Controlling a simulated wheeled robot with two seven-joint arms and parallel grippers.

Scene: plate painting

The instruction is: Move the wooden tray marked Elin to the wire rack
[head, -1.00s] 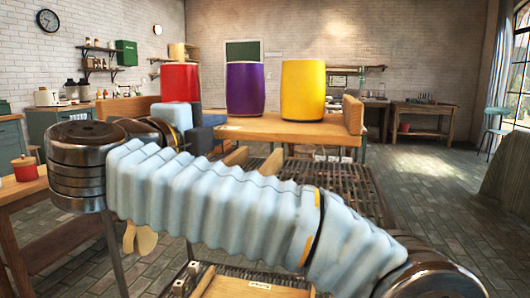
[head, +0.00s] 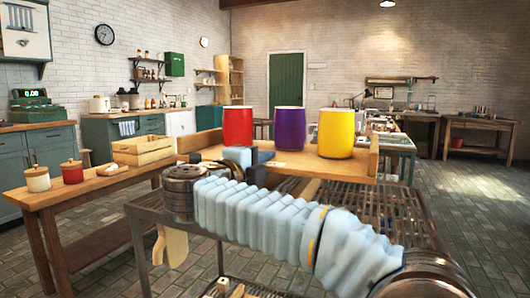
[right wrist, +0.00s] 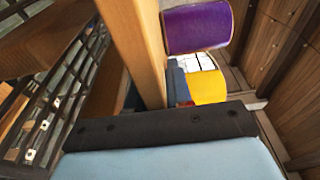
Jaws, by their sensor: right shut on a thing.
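A wooden tray (head: 290,163) carries a red cup (head: 237,126), a purple cup (head: 289,128) and a yellow cup (head: 336,133), all upright. A small pale label shows on it, too small to read. My right gripper (head: 246,157) is shut on the tray at its near left part. In the right wrist view, the tray's wooden edge (right wrist: 142,45) runs beside the dark jaw, with the purple cup (right wrist: 197,27) and yellow cup (right wrist: 206,87) past it. The dark wire rack (head: 400,212) lies below and in front of the tray; I cannot tell whether they touch. My left gripper is not in view.
A wooden bench (head: 95,190) at left holds a white canister (head: 37,179), a red canister (head: 72,172) and a wooden crate (head: 143,151). My right arm hides part of the rack. The rack's right part looks bare, and open floor lies to its right.

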